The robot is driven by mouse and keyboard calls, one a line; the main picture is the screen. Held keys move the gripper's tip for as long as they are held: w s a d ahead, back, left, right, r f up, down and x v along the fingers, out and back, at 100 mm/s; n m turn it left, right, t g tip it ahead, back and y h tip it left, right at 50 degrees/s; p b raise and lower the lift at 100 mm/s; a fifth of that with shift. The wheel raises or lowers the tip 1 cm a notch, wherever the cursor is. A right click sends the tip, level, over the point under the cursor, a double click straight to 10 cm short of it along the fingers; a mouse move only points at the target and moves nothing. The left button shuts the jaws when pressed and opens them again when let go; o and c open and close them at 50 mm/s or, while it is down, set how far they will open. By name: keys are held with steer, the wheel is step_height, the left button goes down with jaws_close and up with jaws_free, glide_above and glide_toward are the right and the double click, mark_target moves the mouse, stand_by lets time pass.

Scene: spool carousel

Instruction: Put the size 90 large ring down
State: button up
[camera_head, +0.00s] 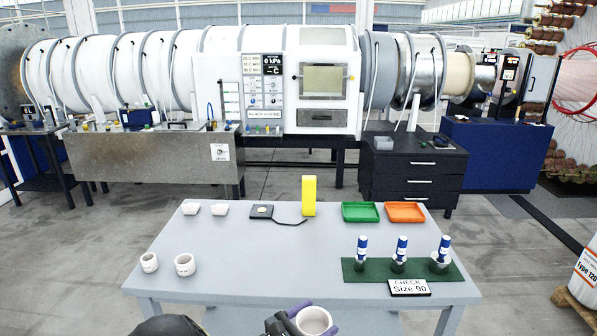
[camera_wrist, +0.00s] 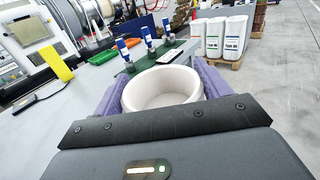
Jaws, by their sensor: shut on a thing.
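My gripper (camera_head: 305,318) is shut on a white ring (camera_head: 314,321), held at the near edge of the grey table. In the wrist view the ring (camera_wrist: 162,88) sits between two purple fingers, open side up; no size mark is readable on it. Two more white rings stand on the table at left, a smaller one (camera_head: 149,262) and a larger one (camera_head: 185,265). Three blue-handled plug gauges (camera_head: 399,252) stand on a dark green mat (camera_head: 360,274) at right. A sign (camera_head: 409,288) in front reads "CHECK Size 90".
A green tray (camera_head: 360,212) and an orange tray (camera_head: 405,212) lie at the back right. A yellow upright block (camera_head: 309,195), a black pad (camera_head: 262,212) with a cable and two small pale pieces (camera_head: 191,208) stand behind. The table's middle (camera_head: 265,265) is clear.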

mark_target(326, 319)
steer(key=shift+w+d+n+t, duration=0.3)
steer(key=shift+d, duration=0.25)
steer(key=w+d+f+n+t+y, duration=0.1)
steer(key=w+d+n+t+y, duration=0.1)
steer(key=w+d+t+y, duration=0.1)
steer(key=shift+f+n+y, duration=0.3)
steer(key=shift+f, duration=0.1)
steer(key=d+f+n+t+y, duration=0.1)
steer(key=d+f+n+y, duration=0.2)
steer(key=f+y, duration=0.2)
steer(key=d+f+n+t+y, duration=0.2)
steer(key=d+f+n+y, duration=0.2)
steer(key=f, duration=0.6)
steer(key=shift+d+t+y, duration=0.25)
steer(key=shift+t+y, duration=0.05)
steer(key=shift+y, duration=0.6)
steer(key=shift+w, duration=0.1)
steer(key=s+f, duration=0.4)
steer(key=f, duration=0.1)
steer(key=shift+s+f, duration=0.2)
steer(key=shift+f, duration=0.05)
